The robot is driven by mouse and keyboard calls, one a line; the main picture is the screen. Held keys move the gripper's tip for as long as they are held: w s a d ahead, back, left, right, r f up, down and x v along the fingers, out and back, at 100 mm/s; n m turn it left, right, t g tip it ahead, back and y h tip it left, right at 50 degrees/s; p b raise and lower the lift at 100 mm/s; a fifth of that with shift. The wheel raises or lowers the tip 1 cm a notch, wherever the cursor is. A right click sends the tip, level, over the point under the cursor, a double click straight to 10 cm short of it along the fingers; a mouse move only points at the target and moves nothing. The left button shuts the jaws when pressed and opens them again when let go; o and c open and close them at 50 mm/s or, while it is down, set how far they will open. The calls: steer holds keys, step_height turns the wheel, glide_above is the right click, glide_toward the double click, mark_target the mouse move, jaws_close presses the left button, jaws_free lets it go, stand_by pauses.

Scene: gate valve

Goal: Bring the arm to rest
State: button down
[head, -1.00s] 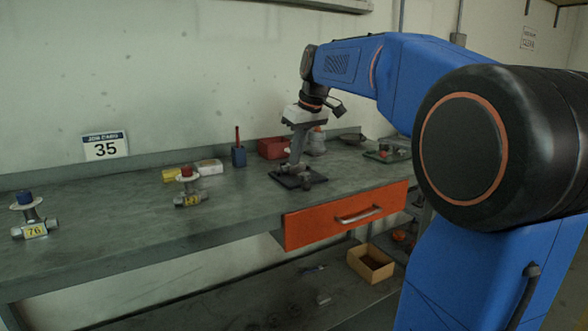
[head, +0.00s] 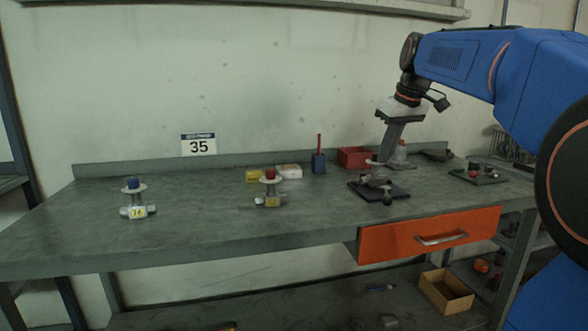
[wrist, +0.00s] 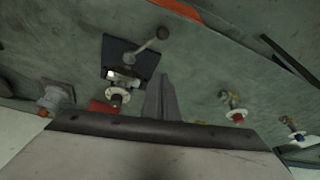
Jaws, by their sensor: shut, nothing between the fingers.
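My gripper (head: 384,160) hangs from the blue arm above the bench, pointing down, its fingers together and empty. Just below its tip, a metal valve (head: 376,182) with a pale round handwheel stands on a black plate (head: 399,192). In the head view the fingertips overlap the handwheel area, so the gap is hard to judge. In the wrist view the closed fingers (wrist: 161,98) lie to the right of the valve's white handwheel (wrist: 115,97), apart from it. The black plate (wrist: 149,63) and a long stem with a round end (wrist: 148,45) also show there.
Two small tagged valves, one blue-topped (head: 133,200) and one red-topped (head: 270,187), stand left on the bench (head: 200,232). Behind are a yellow box (head: 254,176), a blue holder (head: 318,163) and a red bin (head: 354,157). An orange drawer (head: 430,237) is below. The left bench is mostly clear.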

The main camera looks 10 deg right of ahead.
steer(key=s+a+f+m, duration=0.1)
steer(key=s+a+f, duration=0.2)
steer(key=s+f, duration=0.6)
steer(key=s+a+f+m, duration=0.1)
steer(key=s+a+f, duration=0.3)
steer(key=s+f, duration=0.6)
steer(key=s+a+f+m+t+h, duration=0.1)
steer(key=s+a+f, duration=0.2)
steer(key=s+f, duration=0.6)
steer(key=shift+s+a+f, duration=0.4)
steer(key=shift+s, duration=0.5)
